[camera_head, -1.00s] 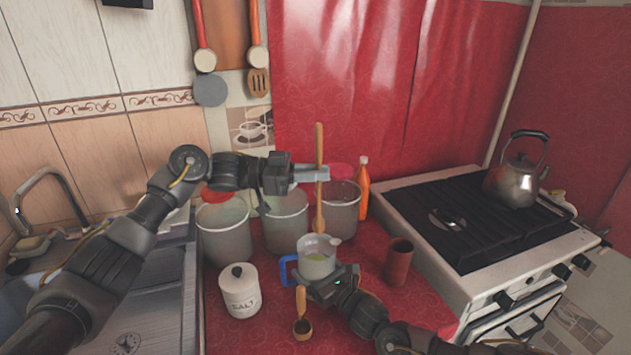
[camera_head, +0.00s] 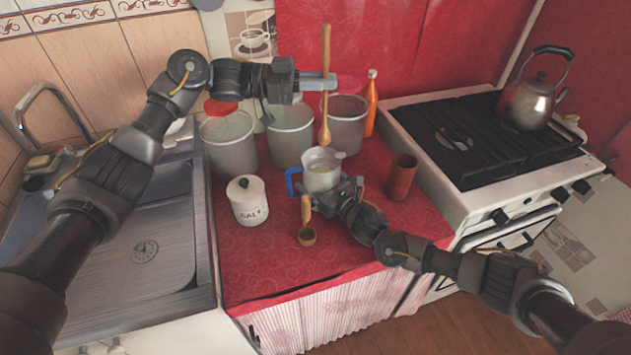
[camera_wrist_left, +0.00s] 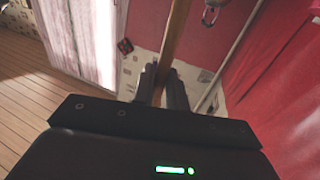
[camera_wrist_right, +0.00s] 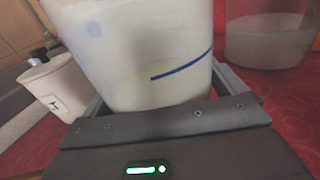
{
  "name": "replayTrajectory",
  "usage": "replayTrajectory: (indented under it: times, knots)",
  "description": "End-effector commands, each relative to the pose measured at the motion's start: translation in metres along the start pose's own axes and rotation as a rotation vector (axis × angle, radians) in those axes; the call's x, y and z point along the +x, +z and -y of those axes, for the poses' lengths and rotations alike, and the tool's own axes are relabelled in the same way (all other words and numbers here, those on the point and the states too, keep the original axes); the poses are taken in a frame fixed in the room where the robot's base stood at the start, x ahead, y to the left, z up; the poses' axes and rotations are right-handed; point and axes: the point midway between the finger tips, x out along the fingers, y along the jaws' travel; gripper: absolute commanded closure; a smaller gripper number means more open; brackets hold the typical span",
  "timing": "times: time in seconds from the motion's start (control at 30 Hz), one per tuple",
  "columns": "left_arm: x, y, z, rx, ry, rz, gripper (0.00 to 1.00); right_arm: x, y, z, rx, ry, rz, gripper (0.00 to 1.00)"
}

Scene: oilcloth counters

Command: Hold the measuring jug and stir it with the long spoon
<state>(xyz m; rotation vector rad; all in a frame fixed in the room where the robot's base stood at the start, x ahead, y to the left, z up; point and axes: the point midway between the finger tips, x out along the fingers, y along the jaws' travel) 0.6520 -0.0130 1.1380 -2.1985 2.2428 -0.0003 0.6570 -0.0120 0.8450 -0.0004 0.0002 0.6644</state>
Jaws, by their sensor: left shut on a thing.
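The measuring jug (camera_head: 321,181) is clear with a blue handle (camera_head: 291,181) on its left and pale contents. The long wooden spoon (camera_head: 325,118) hangs upright, bowl down. My left gripper (camera_head: 328,82) is shut on its handle; the left wrist view shows the spoon (camera_wrist_left: 176,35) between the fingertips (camera_wrist_left: 160,82). The spoon's bowl appears just above the jug's rim; I cannot tell whether it lines up in depth.
Several large canisters (camera_head: 229,143) stand behind the jug. A brown cup (camera_head: 401,178) and the stove (camera_head: 430,105) with a kettle (camera_head: 530,102) are right. The sink (camera_head: 145,235) is left.

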Motion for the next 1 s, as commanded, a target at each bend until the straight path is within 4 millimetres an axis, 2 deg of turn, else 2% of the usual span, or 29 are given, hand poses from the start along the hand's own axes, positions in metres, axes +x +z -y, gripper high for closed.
replayTrajectory:
  times: [0.27,0.37,0.47,0.8,1.0]
  knots:
    - [0.0,0.0,0.0,0.0,0.0,0.0,1.0,-0.001,0.0,0.0,0.0,0.001,0.0,0.0]
    - [0.0,0.0,0.0,0.0,0.0,0.0,1.0,-0.008,-0.001,0.0,0.001,0.002,-0.001,0.0]
    - [0.0,0.0,0.0,0.0,0.0,0.0,1.0,-0.024,-0.001,0.0,0.001,0.002,-0.002,0.0]
    - [0.0,0.0,0.0,0.0,0.0,0.0,1.0,-0.093,-0.001,0.0,0.002,0.0,-0.001,0.0]
    - [0.0,0.0,0.0,0.0,0.0,0.0,1.0,-0.116,-0.001,0.001,0.001,0.0,-0.002,0.0]
